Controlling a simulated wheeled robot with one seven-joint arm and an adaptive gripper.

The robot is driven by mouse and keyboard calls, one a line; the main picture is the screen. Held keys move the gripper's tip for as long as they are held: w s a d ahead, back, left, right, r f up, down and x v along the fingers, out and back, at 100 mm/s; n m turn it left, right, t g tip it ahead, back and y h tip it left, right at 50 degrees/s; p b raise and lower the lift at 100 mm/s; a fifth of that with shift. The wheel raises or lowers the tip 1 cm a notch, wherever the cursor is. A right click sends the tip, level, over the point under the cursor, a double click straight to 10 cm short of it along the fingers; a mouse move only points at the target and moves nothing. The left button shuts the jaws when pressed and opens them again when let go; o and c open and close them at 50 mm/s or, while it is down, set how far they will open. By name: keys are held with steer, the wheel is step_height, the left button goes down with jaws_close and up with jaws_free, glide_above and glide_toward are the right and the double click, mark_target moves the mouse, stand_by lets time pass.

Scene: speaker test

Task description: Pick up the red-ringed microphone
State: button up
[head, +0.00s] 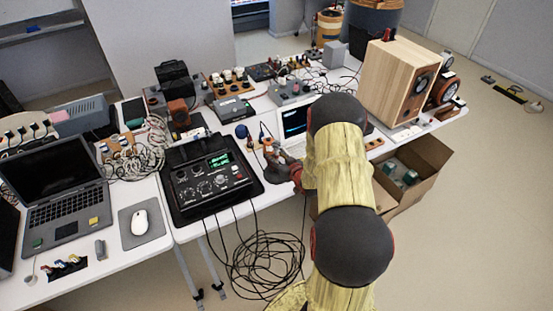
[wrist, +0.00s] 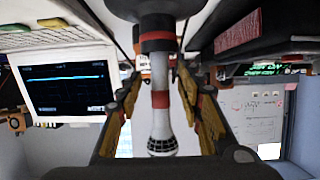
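The red-ringed microphone (wrist: 159,76) is in the middle of the wrist view, with a pale shaft, a red band and a grilled head near the bottom of the picture. Its dark base is at the top of that picture, which looks upside down. My gripper (wrist: 160,95) is open, with one yellow finger on each side of the shaft and a narrow gap showing on both sides. In the head view my arm covers most of the gripper, and I cannot clearly make out the microphone there.
A laptop with a lit screen (wrist: 66,83) is close on the left in the wrist view. In the head view, a black mixer (head: 209,180) stands left of my arm. A wooden speaker (head: 396,80) stands to the right. An open cardboard box (head: 429,159) is beside the table. Cables hang below.

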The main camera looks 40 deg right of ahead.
steer(key=shift+c, duration=0.9)
steer(key=c, duration=0.8)
